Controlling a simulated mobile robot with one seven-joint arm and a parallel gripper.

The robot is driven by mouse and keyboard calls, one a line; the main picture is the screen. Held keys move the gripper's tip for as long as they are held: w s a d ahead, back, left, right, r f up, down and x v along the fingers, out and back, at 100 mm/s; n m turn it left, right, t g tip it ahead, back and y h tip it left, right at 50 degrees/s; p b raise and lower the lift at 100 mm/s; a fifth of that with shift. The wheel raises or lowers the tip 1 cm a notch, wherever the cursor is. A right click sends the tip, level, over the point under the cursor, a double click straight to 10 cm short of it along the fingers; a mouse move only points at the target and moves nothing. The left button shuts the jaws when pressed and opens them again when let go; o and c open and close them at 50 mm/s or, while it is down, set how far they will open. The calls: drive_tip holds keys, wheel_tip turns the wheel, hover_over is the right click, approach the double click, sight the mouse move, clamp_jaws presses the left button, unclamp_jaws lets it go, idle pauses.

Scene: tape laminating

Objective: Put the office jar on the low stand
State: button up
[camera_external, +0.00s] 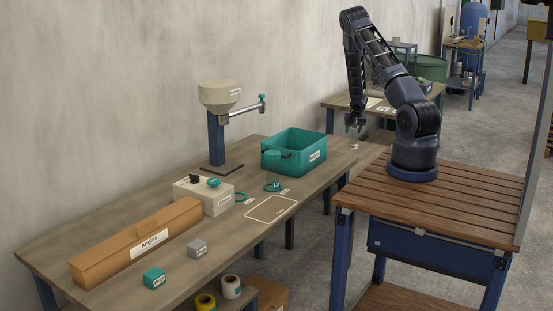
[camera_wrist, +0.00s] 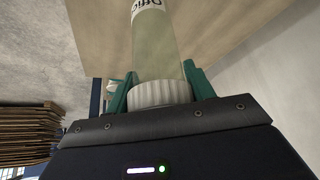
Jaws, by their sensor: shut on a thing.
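The office jar (camera_wrist: 157,45) is a pale green cylinder with a white ribbed lid and a label whose visible letters begin "Offic". My gripper (camera_wrist: 160,92) is shut on it at the lid, a green finger on each side, and the jar's body extends away from the fingers. In the external view my gripper (camera_external: 354,127) hangs beyond the far right end of the long worktable, with a small pale part of the jar (camera_external: 354,146) below it. I cannot tell which thing is the low stand.
The long worktable (camera_external: 340,165) holds a teal bin (camera_external: 294,163), a funnel on a post (camera_external: 219,97), a cream control box (camera_external: 203,193), an orange box (camera_external: 137,242) and two small blocks. An outlined rectangle (camera_external: 271,209) is clear. A second table (camera_external: 345,103) stands behind.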

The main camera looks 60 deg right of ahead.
sight(353, 143)
drive_tip(key=shift+f, duration=4)
drive_tip(key=o, duration=1.3)
drive_tip(key=shift+f, duration=0.1)
drive_tip(key=shift+c, duration=0.2)
